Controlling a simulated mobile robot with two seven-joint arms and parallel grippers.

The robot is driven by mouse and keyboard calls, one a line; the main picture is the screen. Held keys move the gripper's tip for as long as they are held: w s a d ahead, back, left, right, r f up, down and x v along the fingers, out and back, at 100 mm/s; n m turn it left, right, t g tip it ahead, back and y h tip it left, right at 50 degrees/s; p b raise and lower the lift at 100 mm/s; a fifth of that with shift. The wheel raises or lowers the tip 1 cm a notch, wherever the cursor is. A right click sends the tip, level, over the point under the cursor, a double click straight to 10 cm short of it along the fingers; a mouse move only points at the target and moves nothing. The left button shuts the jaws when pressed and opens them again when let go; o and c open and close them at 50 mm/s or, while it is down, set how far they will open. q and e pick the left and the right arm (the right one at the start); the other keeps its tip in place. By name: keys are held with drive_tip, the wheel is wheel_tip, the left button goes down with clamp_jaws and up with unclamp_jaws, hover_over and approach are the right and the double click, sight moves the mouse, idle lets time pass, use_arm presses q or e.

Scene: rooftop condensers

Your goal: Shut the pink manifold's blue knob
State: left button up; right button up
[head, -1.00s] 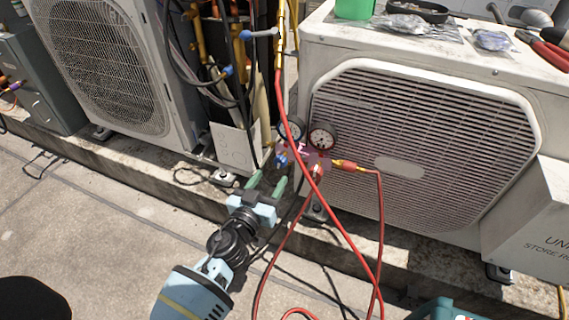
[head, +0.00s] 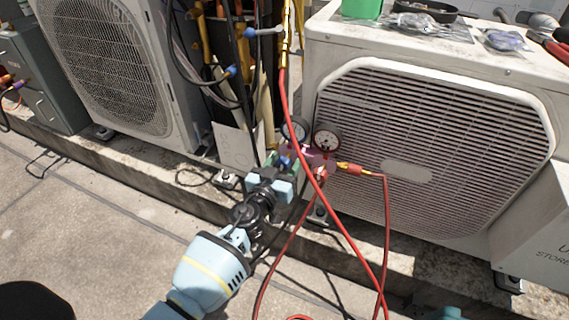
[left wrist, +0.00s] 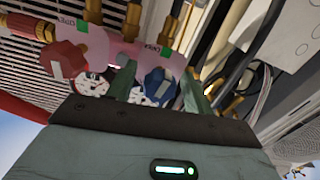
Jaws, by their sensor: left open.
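The pink manifold (head: 319,156) hangs in front of the right condenser, with two round gauges and a red hose. In the left wrist view the manifold (left wrist: 112,44) shows close up, its red knob (left wrist: 64,59) at left and its blue knob (left wrist: 160,87) near the middle. My left gripper (head: 279,163) is at the manifold's left end. In the left wrist view its green fingers (left wrist: 158,88) are open, one on each side of the blue knob; whether they touch it I cannot tell. In the head view the blue knob (head: 284,161) is partly hidden.
Red hoses (head: 335,221) hang in front of the manifold and run to the floor, just right of my left gripper. The right condenser (head: 450,130) stands behind, with tools and bags on top. Pipes and cables (head: 240,75) crowd the gap between condensers.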

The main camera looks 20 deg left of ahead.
drive_tip(key=shift+w, duration=0.1)
use_arm(q)
drive_tip(key=c, duration=0.7)
drive_tip(key=shift+c, duration=1.4)
use_arm(e)
drive_tip(key=shift+s, duration=0.45)
